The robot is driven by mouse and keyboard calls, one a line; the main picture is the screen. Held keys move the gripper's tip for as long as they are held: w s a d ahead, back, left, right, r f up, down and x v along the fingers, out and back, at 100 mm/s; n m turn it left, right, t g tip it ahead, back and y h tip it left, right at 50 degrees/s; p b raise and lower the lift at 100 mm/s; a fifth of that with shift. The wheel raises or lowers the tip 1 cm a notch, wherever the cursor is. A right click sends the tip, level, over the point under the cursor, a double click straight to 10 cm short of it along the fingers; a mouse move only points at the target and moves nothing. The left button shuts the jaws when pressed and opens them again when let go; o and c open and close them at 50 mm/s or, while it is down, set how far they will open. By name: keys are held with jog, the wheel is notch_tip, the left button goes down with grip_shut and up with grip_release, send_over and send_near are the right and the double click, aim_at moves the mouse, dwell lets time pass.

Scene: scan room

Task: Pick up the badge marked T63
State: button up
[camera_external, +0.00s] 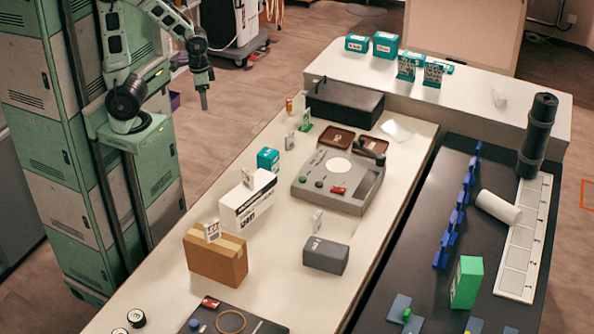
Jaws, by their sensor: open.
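Several small white upright cards that look like badges stand around the table. Two more stand further back, a card (290,141) and a card on a green foot (306,120). Their markings are too small to read, so I cannot tell which is T63. My gripper (204,103) is open and empty, pointing down at the upper left. It is left of the table and apart from every card.
A grey device (345,203) with a round white plate sits mid-table, with brown trays (336,138) and a black case (345,103) behind it. A teal box (268,159) stands near the left edge. The table's right front (330,300) is mostly clear.

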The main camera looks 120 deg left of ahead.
aim_at(287, 135)
jog(key=shift+o, duration=0.5)
